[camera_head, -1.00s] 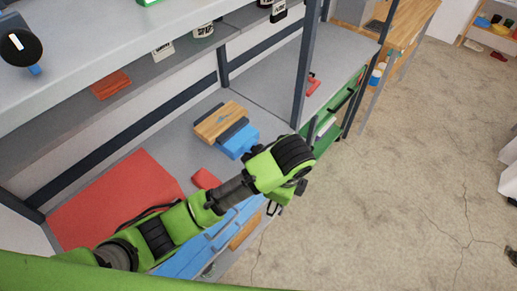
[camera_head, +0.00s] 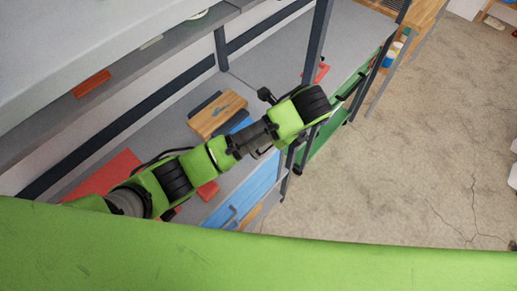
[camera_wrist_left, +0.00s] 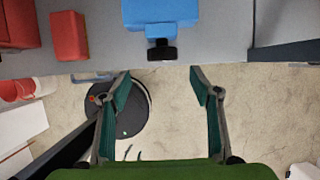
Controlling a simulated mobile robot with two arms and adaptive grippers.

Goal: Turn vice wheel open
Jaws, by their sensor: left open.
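The blue vice (camera_head: 241,126) sits on the grey workbench, partly hidden behind my left arm in the head view, with a wooden block (camera_head: 216,115) beside it. In the left wrist view the blue vice (camera_wrist_left: 160,12) is at the top centre, and its black wheel (camera_wrist_left: 161,50) sticks out at the bench's front edge. My left gripper (camera_wrist_left: 160,76) is open and empty. Its two fingers point toward the bench, with the wheel ahead, roughly centred between the tips and apart from them. My right gripper is in neither view.
Red blocks (camera_wrist_left: 68,36) lie left of the vice in the left wrist view. A red mat (camera_head: 110,172) covers the bench's left part. Dark shelf posts (camera_head: 318,45) rise behind the arm. Blue drawers (camera_head: 243,196) are below the bench edge. Open floor (camera_head: 430,130) is to the right.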

